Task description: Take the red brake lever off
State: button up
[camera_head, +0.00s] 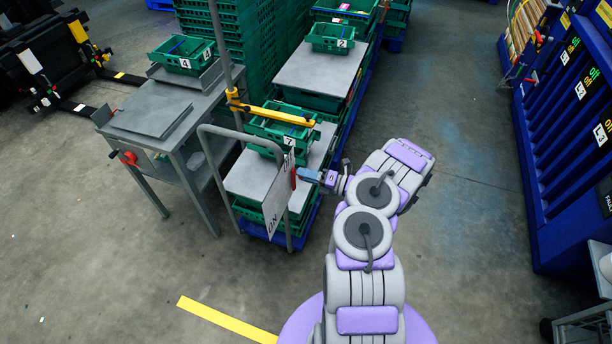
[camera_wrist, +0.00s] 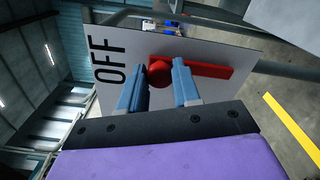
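The red brake lever (camera_wrist: 212,70) shows in the wrist view on a white panel (camera_wrist: 115,103), with a round pivot and an arm reaching right, away from the word OFF (camera_wrist: 110,62). In the head view the lever (camera_head: 293,179) is a small red piece on the panel (camera_head: 275,207), whose lower part reads ON. My gripper (camera_wrist: 158,82) has its two blue fingers apart, one on each side of the pivot in the picture. The right finger covers part of the lever. Whether either finger touches it, I cannot tell. My gripper (camera_head: 307,174) is beside the panel in the head view.
The panel is on a cart (camera_head: 249,183) with a grey rail and green crates (camera_head: 283,125). A yellow bar (camera_head: 270,113) passes above. A grey table (camera_head: 150,108) with another red handle stands left. A blue rack (camera_head: 560,140) is at right. Floor between is clear.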

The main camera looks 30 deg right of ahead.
jog(key=o, duration=0.4)
jog(key=shift+w+d+f, duration=0.1)
jog(key=shift+w+d, duration=0.05)
jog(key=shift+d, duration=0.1)
jog(key=shift+o, duration=0.2)
jog(key=p+v, duration=0.2)
jog(key=v, duration=1.5)
jog(key=shift+d+f, duration=0.1)
jog(key=shift+d, duration=0.05)
